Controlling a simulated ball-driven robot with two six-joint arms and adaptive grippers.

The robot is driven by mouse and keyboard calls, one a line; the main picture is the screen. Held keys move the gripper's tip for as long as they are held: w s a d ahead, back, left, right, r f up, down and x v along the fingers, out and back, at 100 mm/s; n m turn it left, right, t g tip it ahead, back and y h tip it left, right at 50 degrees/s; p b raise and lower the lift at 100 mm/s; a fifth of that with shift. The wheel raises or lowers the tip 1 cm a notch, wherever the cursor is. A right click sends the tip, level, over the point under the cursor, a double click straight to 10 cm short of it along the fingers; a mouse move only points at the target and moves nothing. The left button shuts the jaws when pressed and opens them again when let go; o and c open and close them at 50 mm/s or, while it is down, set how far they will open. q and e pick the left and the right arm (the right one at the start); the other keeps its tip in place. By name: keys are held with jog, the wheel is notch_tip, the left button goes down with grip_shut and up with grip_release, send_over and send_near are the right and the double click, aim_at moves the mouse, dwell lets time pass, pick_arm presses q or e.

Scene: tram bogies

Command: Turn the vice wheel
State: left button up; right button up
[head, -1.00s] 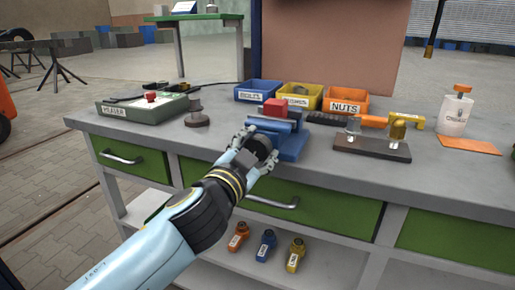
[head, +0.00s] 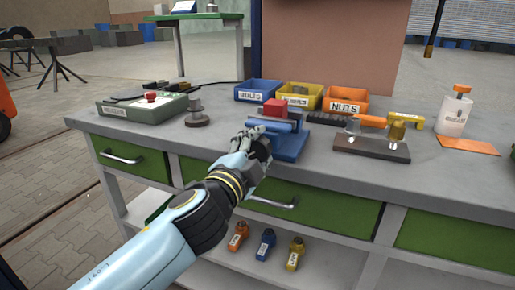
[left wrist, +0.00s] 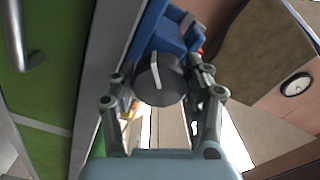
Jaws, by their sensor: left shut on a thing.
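The blue vice (head: 290,144) stands at the front edge of the grey bench, with a red block (head: 276,108) at its jaws. My left gripper (head: 254,140) is at the near left side of the vice. In the left wrist view, the dark round vice wheel (left wrist: 162,84) with a pale bar across its face sits between the fingers of my left gripper (left wrist: 160,90), which is shut on it. The blue vice body shows behind the wheel. In the head view the gripper mostly hides the wheel. My right gripper is in neither view.
Blue (head: 258,90), yellow (head: 301,95) and orange (head: 345,104) bins stand behind the vice. A green case (head: 150,108) lies at the left. A dark stand (head: 371,148) with fittings and a white bottle (head: 453,117) are at the right.

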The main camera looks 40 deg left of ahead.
pick_arm(q)
jog(key=shift+f, duration=0.1)
jog(key=o, duration=1.2)
jog(key=v, duration=1.2)
jog(key=shift+s, duration=0.1)
